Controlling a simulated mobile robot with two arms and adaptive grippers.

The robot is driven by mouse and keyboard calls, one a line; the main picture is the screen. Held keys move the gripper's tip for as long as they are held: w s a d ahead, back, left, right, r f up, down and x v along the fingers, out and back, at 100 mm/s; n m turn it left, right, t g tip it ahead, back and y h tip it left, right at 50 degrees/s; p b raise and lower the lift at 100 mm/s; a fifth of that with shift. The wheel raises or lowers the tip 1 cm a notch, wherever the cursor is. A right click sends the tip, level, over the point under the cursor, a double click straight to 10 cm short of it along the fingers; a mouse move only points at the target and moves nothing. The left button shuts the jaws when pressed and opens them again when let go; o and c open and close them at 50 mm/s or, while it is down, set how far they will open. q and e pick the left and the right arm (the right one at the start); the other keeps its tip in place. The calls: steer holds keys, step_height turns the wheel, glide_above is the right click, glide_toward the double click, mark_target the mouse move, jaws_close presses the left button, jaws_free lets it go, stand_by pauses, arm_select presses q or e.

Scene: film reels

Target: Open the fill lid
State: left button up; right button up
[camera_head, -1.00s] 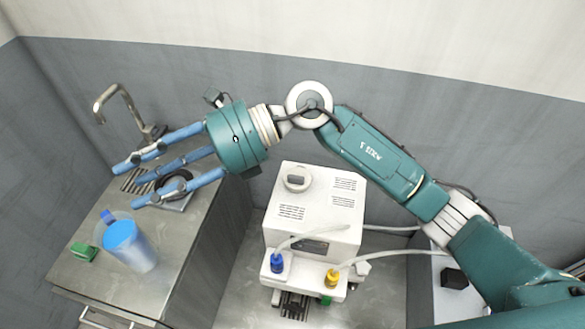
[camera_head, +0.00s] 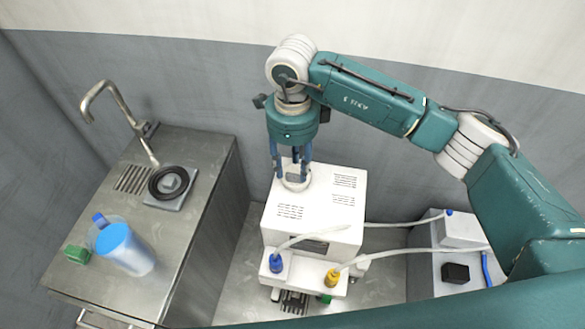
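A white box-shaped machine (camera_head: 264,217) stands on the floor in the middle. A round white ring-shaped part (camera_head: 287,184), which looks like the fill lid, sits on its top near the back. My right gripper (camera_head: 293,178) points straight down over this part, with its blue fingers spread apart at its rim. The fingers partly hide the part, and I cannot tell whether they press on it. The lid shows no visible tilt or lift. My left gripper is not in view.
Left is a metal counter (camera_head: 190,226) with a tap (camera_head: 112,92), a black ring (camera_head: 157,193), a blue-filled jug (camera_head: 126,248) and a green block (camera_head: 77,254). Hoses run from the machine's blue cap (camera_head: 276,263) and yellow cap (camera_head: 332,278) toward a white unit (camera_head: 462,229) at right.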

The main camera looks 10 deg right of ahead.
mark_target(293, 176)
steer(key=shift+f+p, duration=0.35)
steer(key=shift+f, duration=1.45)
jaws_close()
